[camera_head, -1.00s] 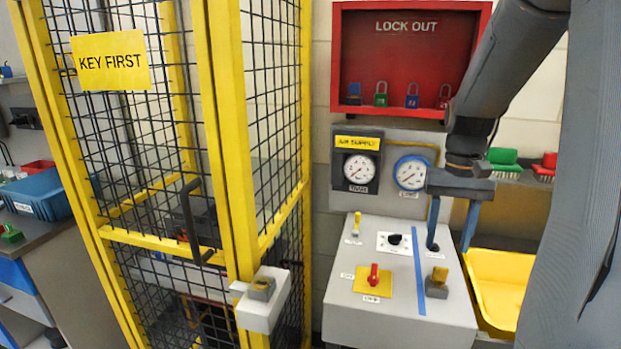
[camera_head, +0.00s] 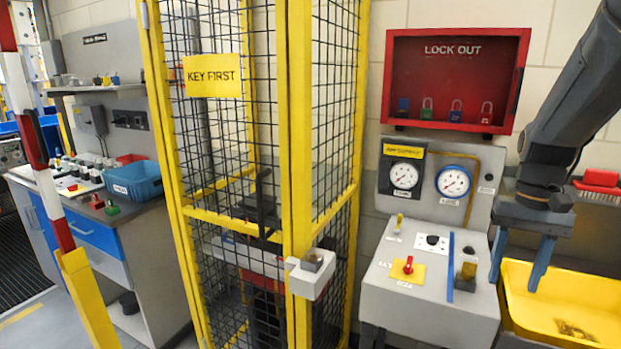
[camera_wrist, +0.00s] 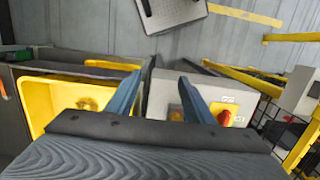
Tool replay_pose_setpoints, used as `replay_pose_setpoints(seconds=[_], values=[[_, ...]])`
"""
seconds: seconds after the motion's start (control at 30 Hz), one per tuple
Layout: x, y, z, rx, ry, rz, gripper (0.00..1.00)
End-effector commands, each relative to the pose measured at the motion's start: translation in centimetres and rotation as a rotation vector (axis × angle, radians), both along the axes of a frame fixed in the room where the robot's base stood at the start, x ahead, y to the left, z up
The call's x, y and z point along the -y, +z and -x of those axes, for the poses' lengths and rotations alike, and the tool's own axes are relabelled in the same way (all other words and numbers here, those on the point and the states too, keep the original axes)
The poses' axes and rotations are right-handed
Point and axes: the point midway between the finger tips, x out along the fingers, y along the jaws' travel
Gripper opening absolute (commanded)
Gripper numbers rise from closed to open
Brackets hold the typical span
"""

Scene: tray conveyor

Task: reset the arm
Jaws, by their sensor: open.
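My gripper (camera_head: 518,264) hangs at the right in the head view, its two blue fingers apart and pointing down. It is empty. It is beside the right end of the grey control box (camera_head: 425,300), above the edge of the yellow bin (camera_head: 560,305). In the wrist view the fingers (camera_wrist: 157,95) frame the area between the yellow bin (camera_wrist: 50,95) and the control box. The box carries a red rotary switch (camera_head: 408,266) on a yellow plate, a black knob (camera_head: 433,240) and a yellow-topped piece (camera_head: 468,271) near its right side.
A red lock-out cabinet (camera_head: 455,110) with several padlocks hangs above two gauges (camera_head: 404,176). A yellow-framed mesh cage (camera_head: 300,150) with a KEY FIRST sign stands to the left. A workbench (camera_head: 110,225) with a blue bin (camera_head: 135,180) stands farther left.

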Motion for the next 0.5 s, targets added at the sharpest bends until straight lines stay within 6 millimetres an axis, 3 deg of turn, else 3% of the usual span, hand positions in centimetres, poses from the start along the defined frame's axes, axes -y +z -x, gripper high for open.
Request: replay_pose_setpoints(seconds=[0.07, 0.27, 0.5], values=[[0.0, 0.0, 0.0, 0.000, 0.000, 0.000, 0.48], [-2.7, -1.5, -0.1, 0.025, 0.051, 0.011, 0.48], [-7.0, -3.9, 0.2, 0.065, 0.136, 0.026, 0.48]])
